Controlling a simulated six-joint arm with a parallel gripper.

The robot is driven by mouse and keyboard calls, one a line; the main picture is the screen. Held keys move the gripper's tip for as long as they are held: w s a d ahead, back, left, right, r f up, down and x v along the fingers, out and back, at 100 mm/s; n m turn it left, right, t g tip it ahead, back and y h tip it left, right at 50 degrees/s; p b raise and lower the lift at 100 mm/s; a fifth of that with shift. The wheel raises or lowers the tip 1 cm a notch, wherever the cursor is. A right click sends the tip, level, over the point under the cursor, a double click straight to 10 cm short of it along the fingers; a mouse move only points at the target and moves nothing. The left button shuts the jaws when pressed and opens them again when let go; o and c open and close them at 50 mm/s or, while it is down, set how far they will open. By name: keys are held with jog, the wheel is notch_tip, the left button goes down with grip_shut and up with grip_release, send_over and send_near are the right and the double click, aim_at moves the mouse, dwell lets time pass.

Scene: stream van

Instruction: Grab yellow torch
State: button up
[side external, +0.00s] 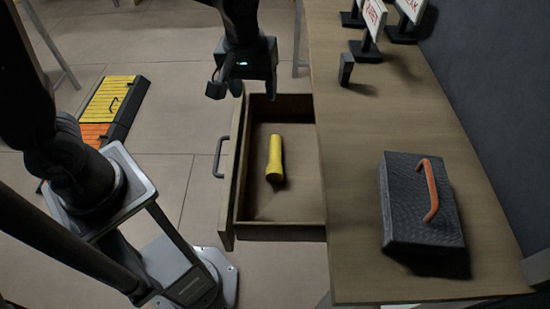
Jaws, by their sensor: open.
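The yellow torch (274,159) lies in the open drawer (280,232), with its narrow end toward the back and its wider head toward the front. Nothing covers it. My gripper (243,88) is above the back end of the drawer, higher than the torch and apart from it. Its jaws are open, and no object shows between them. Part of the far finger is hard to make out against the dark drawer.
The wooden worktop (350,200) borders the drawer on the right. On it are a dark case (405,222) with an orange handle, a small dark block (346,69) and several sign stands (373,18). A yellow-and-orange case (110,98) lies on the floor at left.

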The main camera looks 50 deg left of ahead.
jog(key=n+g, duration=0.1)
jog(key=n, duration=0.1)
send_over(275, 153)
notch_tip(275, 153, down, 6)
jog(key=f, duration=0.8)
jog(key=shift+w+a+f, duration=0.1)
jog(key=shift+w+a, duration=0.1)
jog(key=shift+s+d+f, duration=0.1)
jog(key=shift+d+f, duration=0.05)
jog(key=shift+f, duration=1.2)
jog(key=shift+s+d+f, duration=0.1)
jog(key=shift+f, duration=1.25)
